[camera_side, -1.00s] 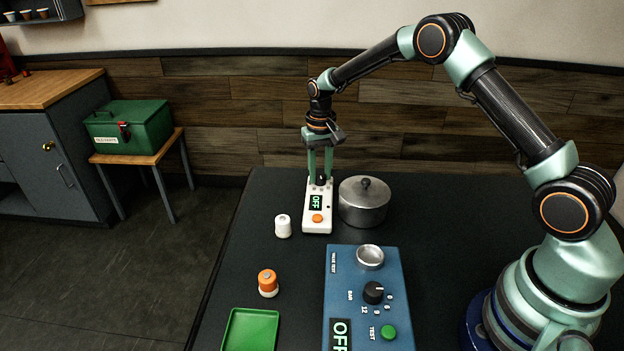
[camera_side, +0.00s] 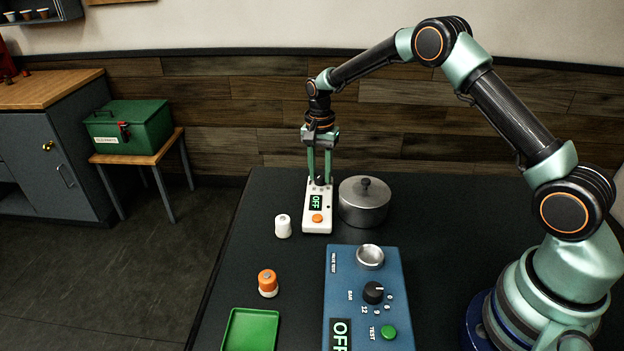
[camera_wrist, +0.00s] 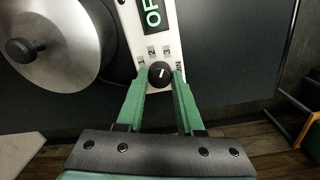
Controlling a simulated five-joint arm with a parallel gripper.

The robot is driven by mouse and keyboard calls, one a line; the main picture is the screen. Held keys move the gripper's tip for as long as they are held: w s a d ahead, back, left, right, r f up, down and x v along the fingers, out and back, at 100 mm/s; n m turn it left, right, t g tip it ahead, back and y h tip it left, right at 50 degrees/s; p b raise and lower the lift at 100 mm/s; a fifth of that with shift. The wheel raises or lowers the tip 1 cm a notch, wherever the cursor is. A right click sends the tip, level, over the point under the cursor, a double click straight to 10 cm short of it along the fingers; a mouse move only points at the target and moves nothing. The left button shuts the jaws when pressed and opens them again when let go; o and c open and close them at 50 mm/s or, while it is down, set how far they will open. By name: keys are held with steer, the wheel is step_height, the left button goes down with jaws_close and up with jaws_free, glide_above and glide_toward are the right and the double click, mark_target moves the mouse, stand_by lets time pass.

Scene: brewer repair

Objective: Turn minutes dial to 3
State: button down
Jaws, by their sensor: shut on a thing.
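The minutes dial is a small black knob with a white pointer mark (camera_wrist: 160,74) at the far end of a white timer box (camera_side: 317,213). In the wrist view, numbers including 2 and 3 are printed around the dial; the exact setting is hard to read. The box's display (camera_side: 316,202) reads OFF, and an orange button (camera_side: 317,218) sits at its near end. My gripper (camera_wrist: 161,78) points down with its green fingers shut on the dial, one on each side. In the side view the fingers (camera_side: 319,180) partly hide the dial.
A lidded metal pot (camera_side: 363,204) stands close to the right of the timer box. A white capped jar (camera_side: 283,226) is at its left. A blue valve tester (camera_side: 340,275), an orange-topped jar (camera_side: 268,283) and a green tray (camera_side: 250,330) lie nearer the camera.

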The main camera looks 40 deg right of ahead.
mark_target(319, 175)
steer(key=shift+a, duration=0.15)
stand_by(0.4)
steer(key=c, duration=0.5)
jaws_free()
steer(key=shift+c, duration=0.2)
step_height(319, 175, up, 12)
steer(key=shift+w, duration=0.2)
